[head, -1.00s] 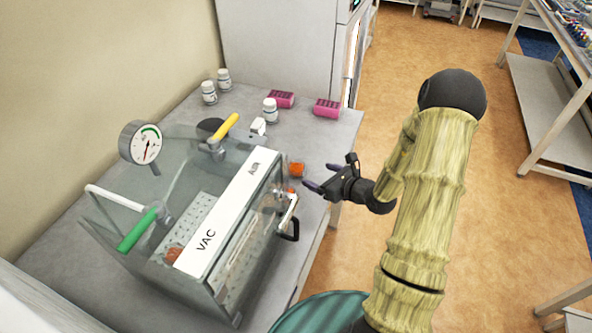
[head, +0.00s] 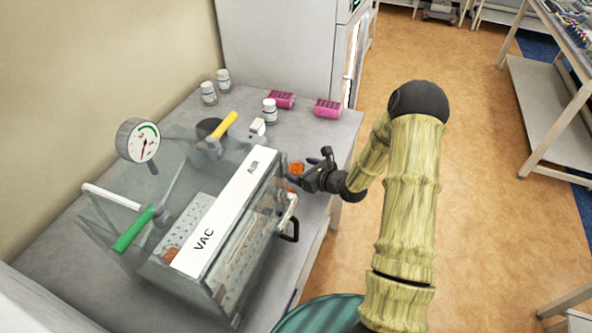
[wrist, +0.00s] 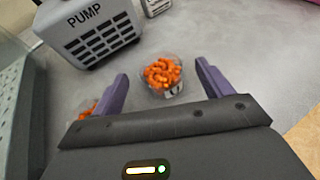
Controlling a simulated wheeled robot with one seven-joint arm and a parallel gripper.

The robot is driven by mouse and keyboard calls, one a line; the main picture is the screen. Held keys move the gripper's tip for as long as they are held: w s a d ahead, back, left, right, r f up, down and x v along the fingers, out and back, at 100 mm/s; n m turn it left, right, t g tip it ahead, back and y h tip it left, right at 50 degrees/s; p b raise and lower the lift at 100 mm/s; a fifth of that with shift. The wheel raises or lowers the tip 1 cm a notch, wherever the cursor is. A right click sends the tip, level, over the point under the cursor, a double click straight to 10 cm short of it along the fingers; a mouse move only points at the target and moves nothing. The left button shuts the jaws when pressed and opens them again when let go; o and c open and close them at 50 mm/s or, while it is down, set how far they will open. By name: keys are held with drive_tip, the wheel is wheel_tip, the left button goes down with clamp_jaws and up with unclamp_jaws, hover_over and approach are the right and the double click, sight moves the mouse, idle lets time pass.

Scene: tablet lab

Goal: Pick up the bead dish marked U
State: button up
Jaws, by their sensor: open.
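A small clear dish of orange beads (wrist: 162,76) stands on the grey bench ahead of my gripper. A dark mark shows on its near side, but I cannot read it surely as U. It also shows in the head view (head: 295,168). My gripper (wrist: 161,76) is open, its two purple fingers spread to the left and right of this dish in the picture; I cannot tell their height relative to it. A second bead dish (wrist: 85,108) is partly hidden behind the left finger.
A grey box labelled PUMP (wrist: 92,36) stands left of the dishes. A clear vacuum chamber (head: 215,235) with a handle fills the near bench, beside my gripper. White bottles (head: 270,110) and pink racks (head: 327,109) stand farther back.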

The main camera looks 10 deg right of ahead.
sight(299, 168)
drive_tip(key=x, duration=0.3)
drive_tip(key=shift+w+f, duration=0.1)
drive_tip(key=shift+f, duration=0.1)
drive_tip(key=shift+r, duration=0.1)
drive_tip(key=c, duration=1.1)
wheel_tip(299, 168, up, 10)
drive_tip(key=shift+f+b, duration=0.1)
drive_tip(key=shift+b, duration=0.9)
drive_tip(key=shift+a, duration=0.1)
